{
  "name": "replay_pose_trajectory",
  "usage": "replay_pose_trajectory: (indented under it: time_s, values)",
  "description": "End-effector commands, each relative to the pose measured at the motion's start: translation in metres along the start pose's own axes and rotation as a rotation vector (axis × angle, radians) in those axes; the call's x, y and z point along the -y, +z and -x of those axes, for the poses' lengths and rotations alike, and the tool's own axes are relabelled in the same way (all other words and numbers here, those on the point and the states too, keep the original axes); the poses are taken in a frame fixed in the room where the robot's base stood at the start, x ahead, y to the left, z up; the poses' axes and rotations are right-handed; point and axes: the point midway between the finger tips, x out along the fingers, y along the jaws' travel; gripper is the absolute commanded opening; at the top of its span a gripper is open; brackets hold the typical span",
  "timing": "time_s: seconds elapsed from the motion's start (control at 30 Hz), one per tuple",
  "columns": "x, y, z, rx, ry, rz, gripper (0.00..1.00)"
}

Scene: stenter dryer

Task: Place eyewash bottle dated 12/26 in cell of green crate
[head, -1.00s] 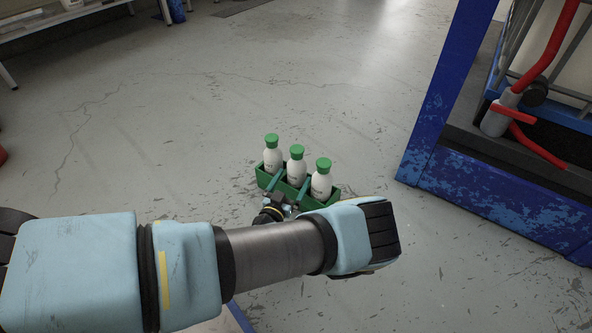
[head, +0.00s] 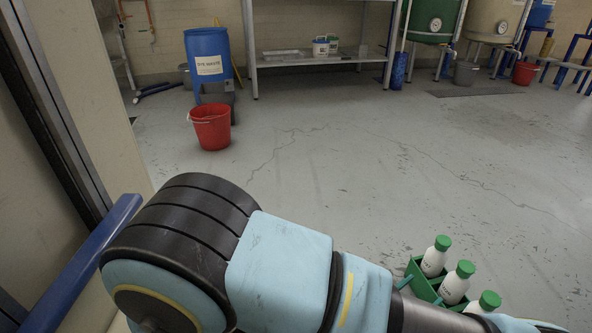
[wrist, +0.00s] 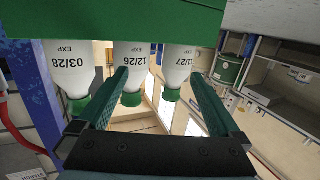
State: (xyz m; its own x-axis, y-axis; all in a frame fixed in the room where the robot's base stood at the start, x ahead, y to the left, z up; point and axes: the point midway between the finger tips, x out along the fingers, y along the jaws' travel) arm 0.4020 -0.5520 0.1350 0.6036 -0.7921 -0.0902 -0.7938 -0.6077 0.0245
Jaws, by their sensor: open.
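A green crate (head: 418,273) holds three white eyewash bottles with green caps, at the lower right of the head view. My arm hides part of it. In the wrist view, the crate (wrist: 130,18) is upside down along the top. The bottle marked 12/26 (wrist: 131,62) is the middle one, between the bottle marked 03/28 (wrist: 68,65) and one whose partly cut label ends in 1/27 (wrist: 177,62). My gripper (wrist: 157,75) is open and empty, its fingers spread to either side of the 12/26 bottle in the picture. Contact cannot be told.
A red bucket (head: 211,128) and a blue drum (head: 208,58) stand at the back left. A metal shelf table (head: 320,62) is at the back wall. A blue rail (head: 85,255) is close on the left. The middle floor is clear.

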Motion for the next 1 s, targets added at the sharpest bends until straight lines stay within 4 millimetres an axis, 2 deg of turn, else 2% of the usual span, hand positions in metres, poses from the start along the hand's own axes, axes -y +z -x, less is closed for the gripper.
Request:
replay_pose_trajectory:
  time_s: [0.03,0.1,0.2,0.37,0.47,0.67,0.77,0.87,1.0]
  values:
    - [0.016,-0.012,-0.013,0.033,-0.086,0.027,1.0]
    - [0.041,-0.023,-0.027,0.106,-0.204,0.064,1.0]
    - [0.075,-0.038,-0.037,0.215,-0.345,0.118,1.0]
    - [0.124,-0.067,-0.041,0.378,-0.512,0.213,1.0]
    - [0.155,-0.09,-0.035,0.49,-0.595,0.286,1.0]
    - [0.21,-0.148,-0.003,0.693,-0.685,0.424,1.0]
    - [0.233,-0.18,0.024,0.784,-0.701,0.484,1.0]
    - [0.253,-0.213,0.057,0.867,-0.701,0.533,1.0]
    - [0.273,-0.26,0.113,0.97,-0.685,0.578,1.0]
